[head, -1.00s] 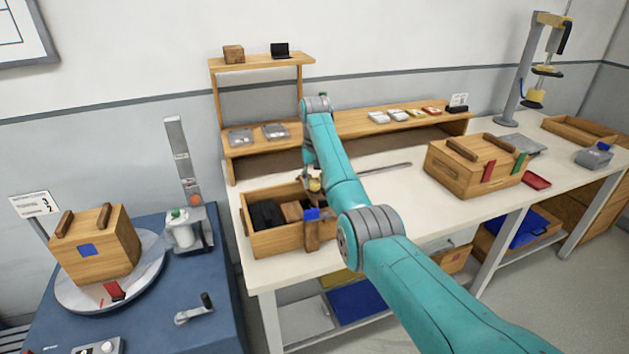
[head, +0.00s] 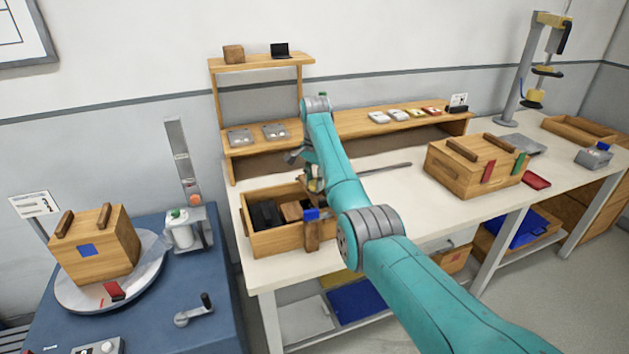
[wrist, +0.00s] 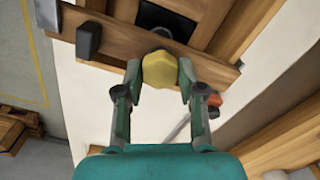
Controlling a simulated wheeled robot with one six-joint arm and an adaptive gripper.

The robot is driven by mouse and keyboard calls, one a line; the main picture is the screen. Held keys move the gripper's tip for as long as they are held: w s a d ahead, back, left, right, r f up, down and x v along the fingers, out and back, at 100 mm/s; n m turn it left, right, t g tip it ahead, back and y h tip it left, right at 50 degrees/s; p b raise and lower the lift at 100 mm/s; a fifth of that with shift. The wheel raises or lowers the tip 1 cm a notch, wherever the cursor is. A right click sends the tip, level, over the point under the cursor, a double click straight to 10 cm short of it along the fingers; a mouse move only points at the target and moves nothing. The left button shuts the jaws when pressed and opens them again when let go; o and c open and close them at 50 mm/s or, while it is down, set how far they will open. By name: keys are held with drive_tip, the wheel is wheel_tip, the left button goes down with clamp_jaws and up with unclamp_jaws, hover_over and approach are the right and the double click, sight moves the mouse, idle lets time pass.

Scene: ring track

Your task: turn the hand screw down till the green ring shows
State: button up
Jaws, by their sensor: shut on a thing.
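The hand screw's yellow knob (wrist: 159,72) sits between my two fingers in the wrist view, over the edge of an open wooden crate. My gripper (wrist: 159,78) is shut on it, one finger on each side. The shank below the knob is hidden, and I see no green ring. In the head view my gripper (head: 314,184) is at the right end of the open crate (head: 277,243), mostly covered by my arm. The crate holds dark blocks and a wooden block.
A closed wooden crate (head: 455,180) stands further right on the bench. A shelf (head: 262,62) rises behind the open crate. A blue table (head: 215,320) at left bears another wooden crate (head: 110,255) on a round turntable. The bench between the crates is mostly clear.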

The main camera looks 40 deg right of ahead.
sight(314, 182)
drive_tip(key=m, duration=0.5)
drive_tip(key=shift+m, duration=0.3)
drive_tip(key=m, duration=0.5)
drive_tip(key=shift+m, duration=0.3)
drive_tip(key=o, duration=1.1)
drive_tip(key=shift+o, duration=0.2)
wheel_tip(314, 182, up, 7)
drive_tip(key=shift+r, duration=0.2)
